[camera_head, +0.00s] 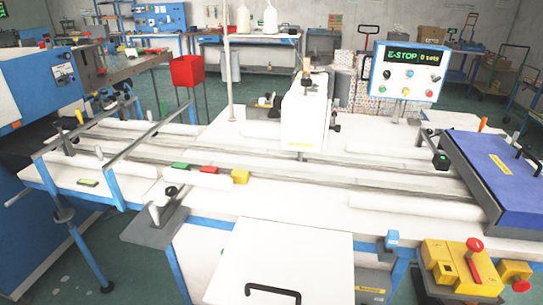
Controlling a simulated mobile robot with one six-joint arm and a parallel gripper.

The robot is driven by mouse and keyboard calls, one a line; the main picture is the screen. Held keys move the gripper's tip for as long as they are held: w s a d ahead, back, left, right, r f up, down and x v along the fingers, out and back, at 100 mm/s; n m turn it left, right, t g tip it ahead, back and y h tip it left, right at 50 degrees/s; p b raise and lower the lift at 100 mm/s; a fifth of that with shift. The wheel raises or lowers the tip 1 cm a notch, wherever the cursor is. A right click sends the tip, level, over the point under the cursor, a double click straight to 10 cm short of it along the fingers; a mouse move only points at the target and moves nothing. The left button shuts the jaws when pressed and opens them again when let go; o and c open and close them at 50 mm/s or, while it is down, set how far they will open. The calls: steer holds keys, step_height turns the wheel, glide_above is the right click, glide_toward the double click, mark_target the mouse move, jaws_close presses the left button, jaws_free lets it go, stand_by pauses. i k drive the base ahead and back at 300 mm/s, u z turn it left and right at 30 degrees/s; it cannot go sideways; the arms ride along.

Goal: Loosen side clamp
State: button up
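No part is marked as the side clamp, and I cannot tell which fitting it is. Candidates on the white sewing machine table (300,200) are a black knob (170,191) by a grey bracket at the front left, a black knob (336,127) on the right side of the white sewing head (303,112), and a black block with a green face (440,159) near the right end. They are too small to tell whether any is tight or loose. My gripper is not in view.
A control panel (408,73) reads "E-STOP 0 sets". A blue hinged cover (497,175) is at the right, with a yellow button box (458,266) below. A white front door (285,262) juts forward.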

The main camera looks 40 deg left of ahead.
mark_target(171, 191)
steer(key=u, duration=3.05)
steer(key=i, duration=0.9)
steer(key=z, duration=0.3)
